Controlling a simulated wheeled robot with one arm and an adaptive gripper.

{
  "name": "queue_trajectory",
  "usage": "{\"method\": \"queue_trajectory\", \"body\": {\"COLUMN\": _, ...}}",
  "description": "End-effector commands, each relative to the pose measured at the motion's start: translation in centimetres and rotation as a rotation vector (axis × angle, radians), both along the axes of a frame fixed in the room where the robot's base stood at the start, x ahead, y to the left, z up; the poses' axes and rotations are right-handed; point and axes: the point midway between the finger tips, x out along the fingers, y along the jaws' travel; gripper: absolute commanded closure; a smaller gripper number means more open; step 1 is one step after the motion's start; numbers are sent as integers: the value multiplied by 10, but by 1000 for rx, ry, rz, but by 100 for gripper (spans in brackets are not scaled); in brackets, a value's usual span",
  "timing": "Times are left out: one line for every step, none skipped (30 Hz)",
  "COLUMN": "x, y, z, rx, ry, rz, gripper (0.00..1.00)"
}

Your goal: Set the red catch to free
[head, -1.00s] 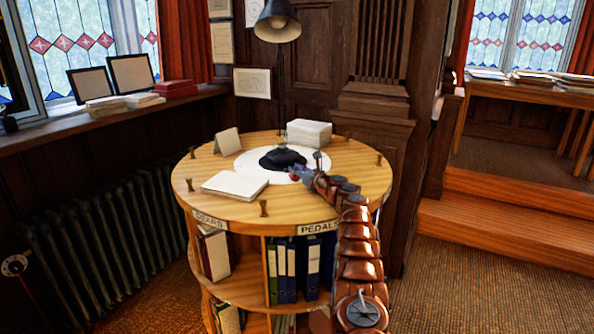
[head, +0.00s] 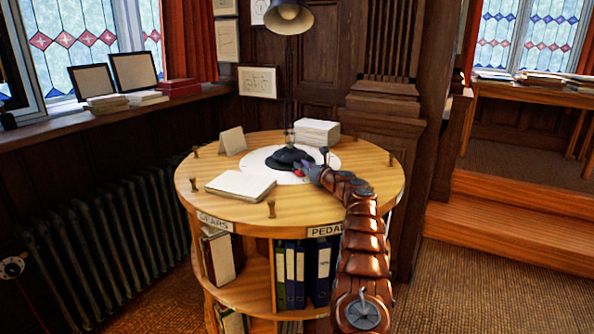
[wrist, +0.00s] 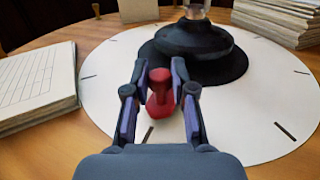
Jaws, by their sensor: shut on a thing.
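The red catch (wrist: 160,97) is a small red knob with a wider lower part, in the middle of the wrist view. It sits over the white disc (wrist: 105,65), at the near edge of the black lamp base (wrist: 205,55). My gripper (wrist: 160,72) has a finger on each side of the catch and is shut on it. In the head view my gripper (head: 306,171) is low over the round table, and only a bit of red shows there. The fingers hide the catch's sides. I cannot read any free or locked marking.
The round wooden table (head: 330,207) has short pegs near its rim. A paper pad (head: 240,186) lies at left, a paper stack (head: 317,132) at the back, and a folded card (head: 232,141) behind the pad. The lamp (head: 289,18) stands tall over the table.

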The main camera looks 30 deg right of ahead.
Motion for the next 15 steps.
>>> {"method": "queue_trajectory", "body": {"x": 0, "y": -1, "z": 1, "rx": 0, "ry": -2, "rz": -5, "gripper": 100}}
{"method": "queue_trajectory", "body": {"x": 0, "y": 0, "z": 1, "rx": 0, "ry": -2, "rz": -4, "gripper": 100}}
{"method": "queue_trajectory", "body": {"x": 1, "y": 2, "z": 2, "rx": 0, "ry": -3, "rz": -3, "gripper": 100}}
{"method": "queue_trajectory", "body": {"x": 2, "y": 3, "z": 2, "rx": 0, "ry": -3, "rz": -2, "gripper": 100}}
{"method": "queue_trajectory", "body": {"x": 3, "y": 5, "z": 2, "rx": 0, "ry": -3, "rz": -1, "gripper": 100}}
{"method": "queue_trajectory", "body": {"x": 4, "y": 6, "z": 3, "rx": 0, "ry": -3, "rz": 0, "gripper": 100}}
{"method": "queue_trajectory", "body": {"x": 4, "y": 8, "z": 3, "rx": -1, "ry": -3, "rz": 1, "gripper": 100}}
{"method": "queue_trajectory", "body": {"x": 5, "y": 8, "z": 3, "rx": 0, "ry": -4, "rz": 2, "gripper": 100}}
{"method": "queue_trajectory", "body": {"x": 5, "y": 9, "z": 3, "rx": 0, "ry": -4, "rz": 2, "gripper": 100}}
{"method": "queue_trajectory", "body": {"x": 5, "y": 10, "z": 3, "rx": 0, "ry": -4, "rz": 3, "gripper": 72}}
{"method": "queue_trajectory", "body": {"x": 6, "y": 11, "z": 3, "rx": 0, "ry": -4, "rz": 3, "gripper": 69}}
{"method": "queue_trajectory", "body": {"x": 6, "y": 11, "z": 3, "rx": 0, "ry": -4, "rz": 4, "gripper": 65}}
{"method": "queue_trajectory", "body": {"x": 6, "y": 12, "z": 3, "rx": 0, "ry": -4, "rz": 5, "gripper": 62}}
{"method": "queue_trajectory", "body": {"x": 6, "y": 12, "z": 3, "rx": -1, "ry": -3, "rz": 6, "gripper": 59}}
{"method": "queue_trajectory", "body": {"x": 7, "y": 13, "z": 3, "rx": -1, "ry": -3, "rz": 7, "gripper": 54}}
